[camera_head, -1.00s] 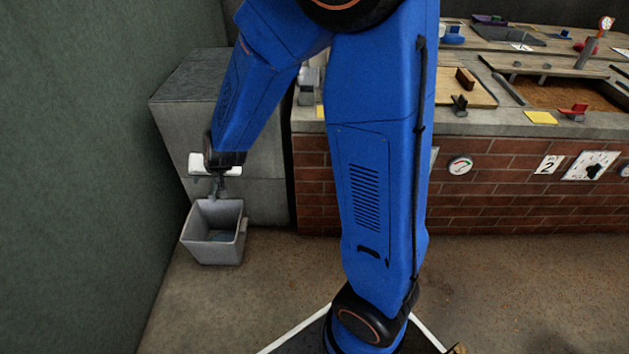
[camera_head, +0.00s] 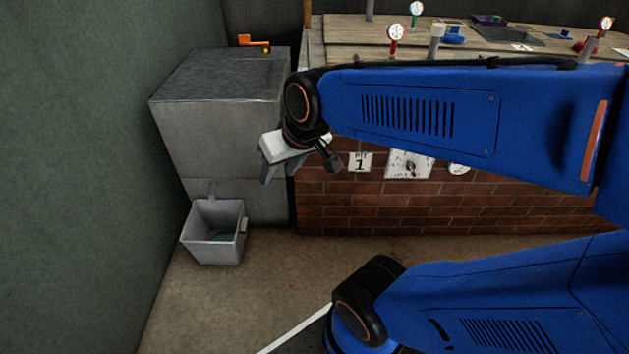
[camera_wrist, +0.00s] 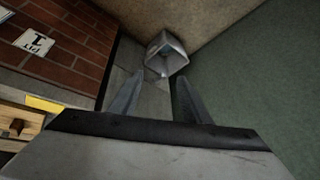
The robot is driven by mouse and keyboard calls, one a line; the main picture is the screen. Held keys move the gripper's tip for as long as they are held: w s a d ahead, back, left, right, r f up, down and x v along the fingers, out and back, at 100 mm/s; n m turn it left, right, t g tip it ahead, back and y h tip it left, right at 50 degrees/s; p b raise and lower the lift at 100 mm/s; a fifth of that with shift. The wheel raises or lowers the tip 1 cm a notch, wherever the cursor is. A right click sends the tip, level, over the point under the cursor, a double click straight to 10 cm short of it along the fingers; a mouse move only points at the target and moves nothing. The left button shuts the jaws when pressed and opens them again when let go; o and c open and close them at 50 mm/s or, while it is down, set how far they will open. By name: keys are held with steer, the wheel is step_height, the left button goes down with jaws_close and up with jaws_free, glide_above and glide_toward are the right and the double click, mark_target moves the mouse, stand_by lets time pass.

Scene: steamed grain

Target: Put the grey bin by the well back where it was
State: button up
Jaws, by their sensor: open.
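The grey bin (camera_head: 211,253) stands upright on the floor at the left of the head view, in front of the grey block and close to the green wall. Something bluish lies inside it. In the wrist view the bin (camera_wrist: 165,56) shows beyond my fingertips, with a clear gap. My gripper (camera_head: 268,180) is open and empty, in the air above and to the right of the bin, before the right edge of the grey block. I cannot pick out the well for certain.
A grey block (camera_head: 215,125) stands behind the bin, with an orange handle (camera_head: 254,42) at its top. A brick counter (camera_head: 390,205) with a "PIT 1" sign (camera_head: 359,162) stands to its right. The green wall (camera_head: 80,150) bounds the left. The floor (camera_head: 220,310) before the bin is clear.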

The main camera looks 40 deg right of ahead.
steer(key=s+d+r+h, duration=0.1)
steer(key=s+d, duration=0.2)
steer(key=s, duration=0.5)
steer(key=shift+d, duration=0.35)
